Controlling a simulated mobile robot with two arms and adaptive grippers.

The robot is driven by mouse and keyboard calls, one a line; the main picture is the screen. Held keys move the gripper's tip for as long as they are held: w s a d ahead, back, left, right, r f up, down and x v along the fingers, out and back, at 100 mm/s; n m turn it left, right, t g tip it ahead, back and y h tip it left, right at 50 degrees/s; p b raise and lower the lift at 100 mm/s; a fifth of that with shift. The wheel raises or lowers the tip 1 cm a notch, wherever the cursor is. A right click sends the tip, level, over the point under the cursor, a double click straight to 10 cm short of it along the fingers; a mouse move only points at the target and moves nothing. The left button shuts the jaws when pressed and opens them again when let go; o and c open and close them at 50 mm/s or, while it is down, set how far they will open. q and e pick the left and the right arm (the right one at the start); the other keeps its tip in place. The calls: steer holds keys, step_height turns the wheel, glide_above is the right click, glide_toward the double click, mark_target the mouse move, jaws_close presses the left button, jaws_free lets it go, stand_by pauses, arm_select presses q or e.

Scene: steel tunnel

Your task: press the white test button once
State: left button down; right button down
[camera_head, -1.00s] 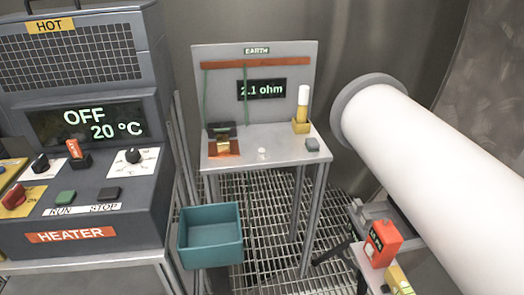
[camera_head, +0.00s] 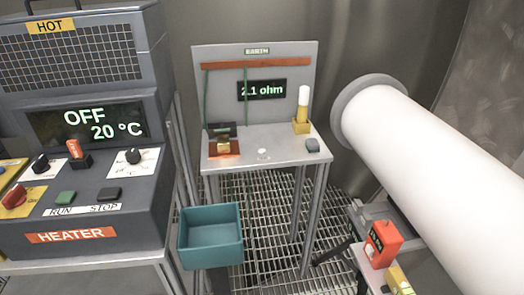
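The white test button (camera_head: 263,154) is a small pale round spot on the top of the grey earth stand (camera_head: 270,138), near its front middle. The stand's back panel carries an EARTH label (camera_head: 257,51) and a display (camera_head: 262,89) reading 2.1 ohm. Neither of my grippers is in view.
The heater (camera_head: 85,215) on the left shows OFF and 20 °C. A large white cylinder (camera_head: 430,165) and a red box (camera_head: 383,243) are at the right. Grating floor (camera_head: 272,215) lies below.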

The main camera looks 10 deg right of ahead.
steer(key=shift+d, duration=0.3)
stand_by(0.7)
